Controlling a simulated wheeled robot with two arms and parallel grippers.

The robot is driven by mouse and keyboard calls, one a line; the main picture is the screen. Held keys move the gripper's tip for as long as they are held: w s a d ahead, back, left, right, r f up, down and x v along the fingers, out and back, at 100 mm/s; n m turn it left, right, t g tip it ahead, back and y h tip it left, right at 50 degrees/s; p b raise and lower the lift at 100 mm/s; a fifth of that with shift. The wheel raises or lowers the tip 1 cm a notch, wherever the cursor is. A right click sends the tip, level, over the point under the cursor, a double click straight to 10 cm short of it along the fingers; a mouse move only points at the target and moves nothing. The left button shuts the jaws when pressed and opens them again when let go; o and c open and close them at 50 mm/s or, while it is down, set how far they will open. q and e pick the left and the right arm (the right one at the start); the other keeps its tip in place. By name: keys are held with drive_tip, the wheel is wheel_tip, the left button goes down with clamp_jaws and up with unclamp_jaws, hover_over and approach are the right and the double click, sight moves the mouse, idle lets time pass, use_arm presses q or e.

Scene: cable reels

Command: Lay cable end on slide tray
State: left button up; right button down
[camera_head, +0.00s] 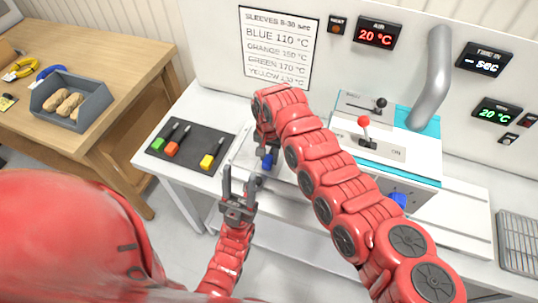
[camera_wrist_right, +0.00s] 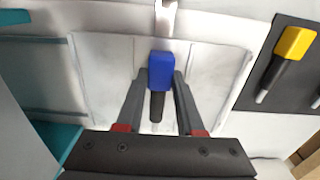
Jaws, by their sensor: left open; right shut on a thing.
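The cable end, with a blue block-shaped head (camera_wrist_right: 160,72) and a short dark stem (camera_wrist_right: 157,106), is between the fingers of my right gripper (camera_wrist_right: 160,85). The blue head also shows in the head view (camera_head: 267,162), below my right arm. The slide tray appears as a pale flat panel (camera_wrist_right: 100,75) behind the cable end; in the head view its left part (camera_head: 241,155) shows and my right arm covers the rest. I cannot tell whether the cable end touches it. My left gripper (camera_head: 241,182) is open and empty, just in front of the tray.
A dark mat (camera_head: 190,130) left of the tray holds green, orange and yellow-headed pieces. A wire rack (camera_head: 518,243) is far right. A wooden table (camera_head: 110,60) holds a grey bin (camera_head: 71,100).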

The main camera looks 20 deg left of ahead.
drive_tip(key=shift+f, duration=0.35)
drive_tip(key=shift+c, duration=2.2)
unclamp_jaws()
drive_tip(key=shift+r, duration=0.1)
drive_tip(key=shift+r+b, duration=0.45)
drive_tip(key=shift+r, duration=0.2)
wheel_tip(320, 180, up, 7)
drive_tip(key=b, duration=0.2)
drive_tip(key=shift+w+b, duration=0.1)
drive_tip(key=shift+b, duration=0.3)
wheel_tip(320, 180, up, 20)
drive_tip(key=p, duration=0.5)
